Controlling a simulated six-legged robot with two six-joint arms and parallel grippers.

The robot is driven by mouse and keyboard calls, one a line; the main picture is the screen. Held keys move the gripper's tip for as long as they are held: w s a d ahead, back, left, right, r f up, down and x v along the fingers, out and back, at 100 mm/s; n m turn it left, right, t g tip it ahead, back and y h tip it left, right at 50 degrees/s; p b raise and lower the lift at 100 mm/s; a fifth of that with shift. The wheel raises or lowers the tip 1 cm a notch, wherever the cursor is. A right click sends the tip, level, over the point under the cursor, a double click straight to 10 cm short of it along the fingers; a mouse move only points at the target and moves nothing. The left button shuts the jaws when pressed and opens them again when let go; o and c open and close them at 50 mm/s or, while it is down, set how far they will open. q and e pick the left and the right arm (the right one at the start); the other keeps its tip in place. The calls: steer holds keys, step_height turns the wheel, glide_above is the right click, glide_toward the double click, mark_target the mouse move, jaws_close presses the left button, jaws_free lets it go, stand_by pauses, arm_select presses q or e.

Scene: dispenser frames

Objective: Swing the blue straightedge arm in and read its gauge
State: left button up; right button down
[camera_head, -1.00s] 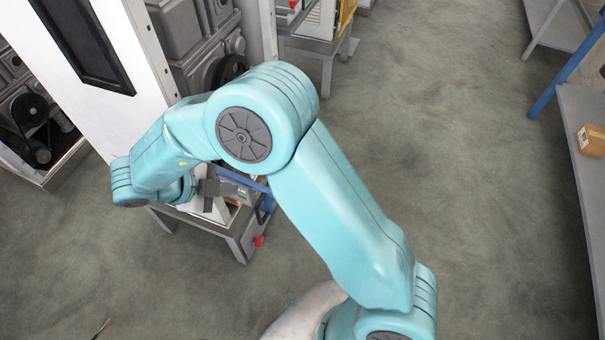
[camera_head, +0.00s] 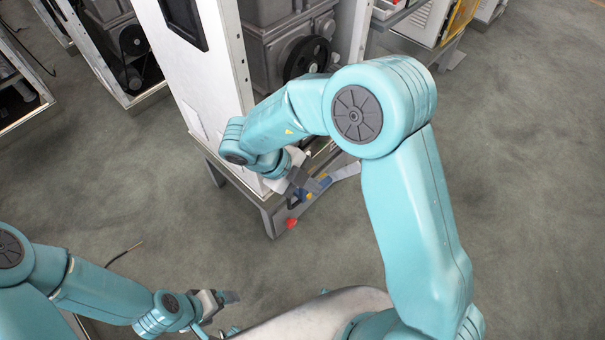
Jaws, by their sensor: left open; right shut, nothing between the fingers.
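A small blue part (camera_head: 318,186), which looks like a piece of the blue straightedge arm, shows at the front of the dispenser frame. Small yellow bits sit on it, and a pale grey bar (camera_head: 346,172) reaches out to its right. My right gripper (camera_head: 304,187) is shut and empty, right at the blue part; I cannot tell whether it touches it. My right arm hides much of the frame behind. I cannot make out a gauge reading. My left gripper (camera_head: 229,297) is open and empty, low in the view, well away from the frame.
The frame has a tall white panel (camera_head: 205,62), grey machinery with a black wheel (camera_head: 306,58), and a grey base (camera_head: 265,207). A red knob (camera_head: 292,223) is at its front corner. More frames stand at the upper left. The floor on the right is clear.

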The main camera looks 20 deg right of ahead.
mark_target(330, 177)
steer(key=d, duration=0.2)
steer(key=d+f, duration=0.1)
steer(key=d, duration=0.2)
steer(key=shift+w+f, duration=0.2)
steer(key=shift+w+d, duration=0.15)
